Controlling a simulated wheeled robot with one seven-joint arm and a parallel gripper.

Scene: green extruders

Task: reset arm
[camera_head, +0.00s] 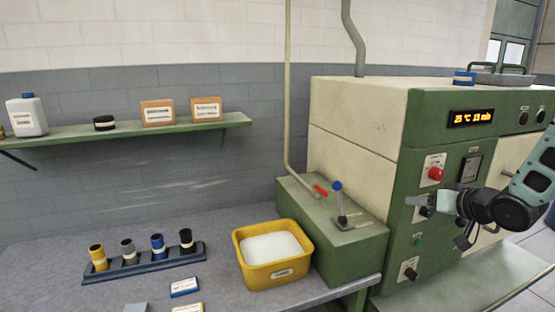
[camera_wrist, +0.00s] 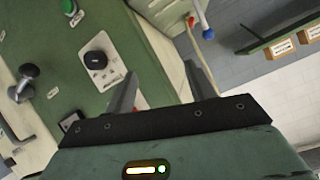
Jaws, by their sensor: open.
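My gripper (camera_head: 414,201) is in front of the green and cream extruder (camera_head: 357,129), at the right of the head view. It points left, toward the machine's control panel. In the wrist view my gripper (camera_wrist: 160,88) shows two separated fingers with nothing between them. The panel with a black knob (camera_wrist: 96,60) lies beyond the left finger. The gripper looks apart from the panel, but the exact gap cannot be told.
A yellow bin (camera_head: 272,275) of white material and a rack (camera_head: 150,262) with several cups stand on the grey table. A green box with a blue-knobbed lever (camera_head: 339,202) sits beside the extruder. A wall shelf (camera_head: 130,130) holds a bottle and boxes.

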